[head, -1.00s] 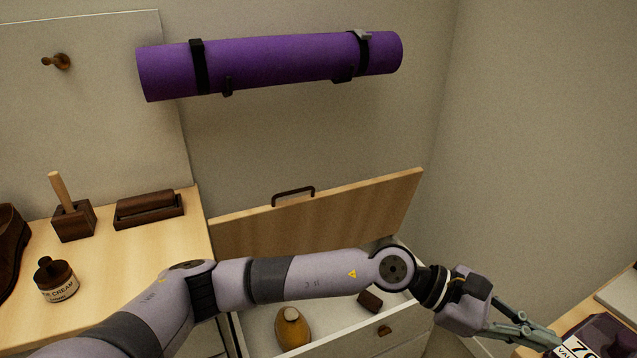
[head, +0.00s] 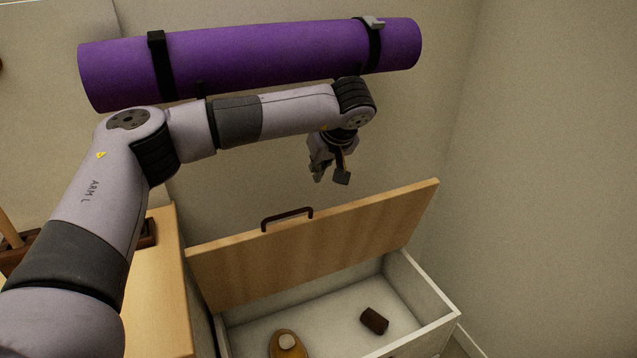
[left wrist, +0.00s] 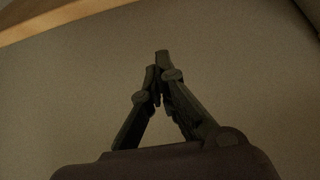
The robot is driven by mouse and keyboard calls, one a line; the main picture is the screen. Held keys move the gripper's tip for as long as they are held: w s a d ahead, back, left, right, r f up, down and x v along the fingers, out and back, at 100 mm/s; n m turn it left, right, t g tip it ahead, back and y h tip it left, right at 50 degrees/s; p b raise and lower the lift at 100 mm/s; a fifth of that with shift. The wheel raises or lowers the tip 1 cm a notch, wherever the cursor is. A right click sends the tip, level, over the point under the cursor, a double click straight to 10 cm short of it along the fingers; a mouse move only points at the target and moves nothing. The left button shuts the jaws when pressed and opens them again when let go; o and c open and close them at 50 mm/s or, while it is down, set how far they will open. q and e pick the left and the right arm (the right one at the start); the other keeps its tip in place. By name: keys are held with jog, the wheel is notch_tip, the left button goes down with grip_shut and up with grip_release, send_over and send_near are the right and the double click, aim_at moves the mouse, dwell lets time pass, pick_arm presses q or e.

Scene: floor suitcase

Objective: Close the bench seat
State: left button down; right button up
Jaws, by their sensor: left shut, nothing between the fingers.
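The bench seat's wooden lid (head: 320,245) stands raised and tilted at the back of the open white bench box (head: 425,333) in the head view. A dark handle (head: 287,218) is on the lid's upper edge, left of its middle. My left gripper (head: 329,180) is shut and empty, above and behind the lid's top edge, near the back wall, pointing down. In the left wrist view, the closed fingers (left wrist: 160,68) show against the plain wall, with a strip of light wood (left wrist: 55,18), likely the lid's edge, at the top left. My right gripper is not in view.
A purple rolled mat (head: 270,55) hangs on the wall above, close to my left arm. A wooden counter (head: 155,290) stands left of the box.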

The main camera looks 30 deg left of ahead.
pick_arm(q)
jog(key=shift+a+f+b, duration=0.15)
jog(key=shift+f+b, duration=0.15)
jog(key=shift+f, duration=1.9)
jog(key=shift+a+f+b, duration=0.15)
jog(key=shift+f+b, duration=0.15)
jog(key=shift+f, duration=1.9)
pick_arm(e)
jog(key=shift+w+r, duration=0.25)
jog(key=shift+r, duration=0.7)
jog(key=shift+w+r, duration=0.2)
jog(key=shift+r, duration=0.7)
